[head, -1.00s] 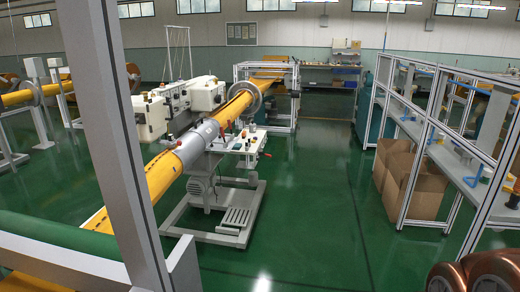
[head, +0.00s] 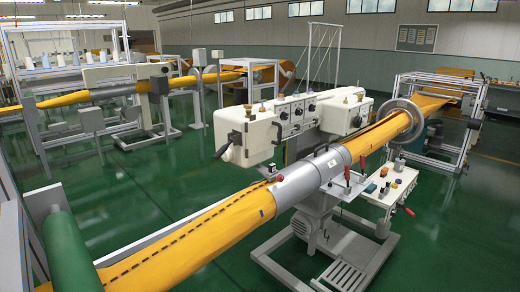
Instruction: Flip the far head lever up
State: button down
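A sewing machine stands over a long yellow fabric tube (head: 200,232) that runs through a grey metal sleeve (head: 310,175). It has two white heads. The near head (head: 258,138) is larger in view and has a black lever (head: 229,145) at its left end, angled downward. The far head (head: 345,108) sits behind it to the right. A small dark part (head: 357,121) shows on the far head's end; it is too small to tell its position as a lever. My gripper is not in view.
A white control table (head: 388,190) with buttons and a red-handled lever stands right of the sleeve. Thin upright red-tipped rods (head: 347,174) stand beside the sleeve. A green roller (head: 70,250) is at lower left. Green floor is open at right.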

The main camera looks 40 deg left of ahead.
aim_at(219, 154)
jog(key=i, duration=1.05)
jog(key=u, duration=3.55)
